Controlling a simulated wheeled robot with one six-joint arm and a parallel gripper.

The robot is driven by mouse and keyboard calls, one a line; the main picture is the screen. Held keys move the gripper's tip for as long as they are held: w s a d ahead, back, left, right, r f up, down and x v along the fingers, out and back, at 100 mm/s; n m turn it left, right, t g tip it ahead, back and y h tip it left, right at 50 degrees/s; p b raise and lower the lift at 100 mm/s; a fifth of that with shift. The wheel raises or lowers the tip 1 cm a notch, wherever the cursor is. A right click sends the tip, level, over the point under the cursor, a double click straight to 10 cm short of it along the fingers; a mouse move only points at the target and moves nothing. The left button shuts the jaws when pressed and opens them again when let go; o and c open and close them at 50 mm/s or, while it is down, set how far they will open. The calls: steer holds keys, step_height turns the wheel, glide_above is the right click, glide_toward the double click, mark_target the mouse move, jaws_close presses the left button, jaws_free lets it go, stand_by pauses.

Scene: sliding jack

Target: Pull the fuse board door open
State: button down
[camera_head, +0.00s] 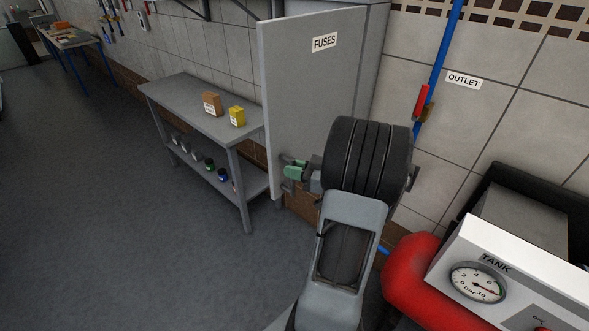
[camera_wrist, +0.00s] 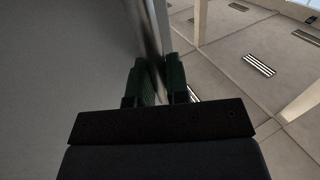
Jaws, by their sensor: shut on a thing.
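The fuse board door (camera_head: 300,95) is a tall grey panel with a FUSES label, in the middle of the head view. From this angle I cannot tell how far it stands open. My gripper (camera_head: 293,171) has green fingertips and is at the lower left part of the door. In the wrist view my gripper (camera_wrist: 160,82) has one green finger on each side of a thin upright metal piece and is shut on it. This looks like the door handle, but the fingers hide much of it. The grey door face (camera_wrist: 65,70) fills the left of the wrist view.
A grey bench (camera_head: 190,105) with a brown box (camera_head: 212,104) and a yellow box (camera_head: 237,116) stands left of the door. A red tank (camera_head: 412,275) with a gauge panel is at the lower right. A blue pipe (camera_head: 440,55) runs down the wall. The floor at left is clear.

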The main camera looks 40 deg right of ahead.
steer(key=c, duration=1.1)
jaws_free()
steer(key=b+v, duration=0.3)
steer(key=v, duration=1.1)
